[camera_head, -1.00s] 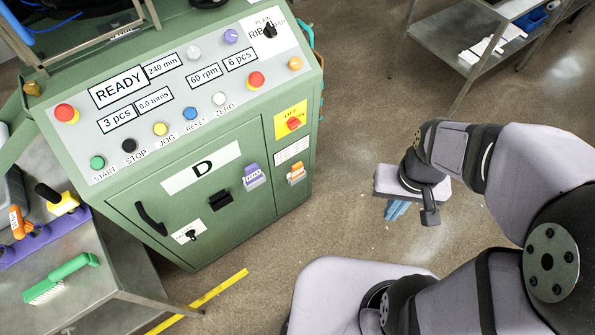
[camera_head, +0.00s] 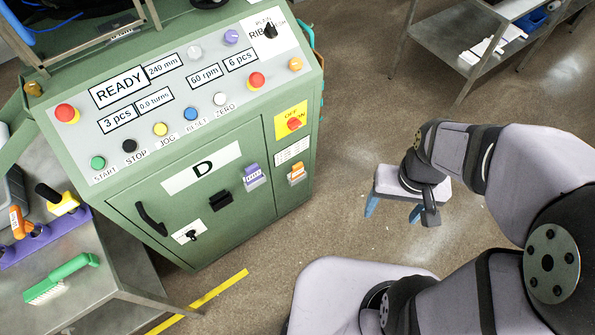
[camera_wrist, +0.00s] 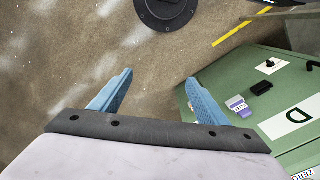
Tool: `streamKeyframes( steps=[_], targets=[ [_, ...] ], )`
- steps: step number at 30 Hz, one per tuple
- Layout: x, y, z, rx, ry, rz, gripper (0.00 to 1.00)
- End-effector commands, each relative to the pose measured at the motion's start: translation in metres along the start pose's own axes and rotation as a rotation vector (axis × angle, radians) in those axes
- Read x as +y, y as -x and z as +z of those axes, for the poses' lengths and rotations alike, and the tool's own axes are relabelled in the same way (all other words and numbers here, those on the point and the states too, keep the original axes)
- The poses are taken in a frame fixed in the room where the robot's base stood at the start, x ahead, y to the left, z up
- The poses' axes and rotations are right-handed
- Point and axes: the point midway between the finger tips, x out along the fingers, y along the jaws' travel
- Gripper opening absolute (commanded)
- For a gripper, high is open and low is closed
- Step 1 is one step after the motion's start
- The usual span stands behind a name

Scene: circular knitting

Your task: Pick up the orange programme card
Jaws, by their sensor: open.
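The orange programme card (camera_head: 297,173) sits upright in a holder on the right part of the green machine's front, with a white label on it. My gripper (camera_head: 393,211) is to the right of the machine, above the floor, apart from the card. Its blue fingers are spread wide and empty, as the wrist view also shows (camera_wrist: 159,77). In the wrist view I cannot make out the orange card; the right finger covers part of the machine's front there.
A purple card (camera_head: 254,177) sits left of the orange one, beside a black slot (camera_head: 220,201). The red knob on a yellow plate (camera_head: 293,123) is above. A rack with an orange-handled tool (camera_head: 17,221) stands at left. Floor between gripper and machine is clear.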

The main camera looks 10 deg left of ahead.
Motion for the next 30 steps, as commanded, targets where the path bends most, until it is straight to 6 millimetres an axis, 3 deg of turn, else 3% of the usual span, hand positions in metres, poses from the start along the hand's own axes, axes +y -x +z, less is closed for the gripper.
streamKeyframes(
  steps=[5, 11, 22, 30],
  targets=[
    [-0.002, -0.012, 0.0, 0.0, 0.008, 0.0, 0.69],
    [-0.009, -0.058, 0.003, -0.017, 0.041, 0.0, 0.69],
    [-0.029, -0.195, 0.022, -0.144, 0.144, 0.01, 0.69],
    [-0.05, -0.288, 0.0, -0.175, 0.214, 0.015, 0.69]
  ],
)
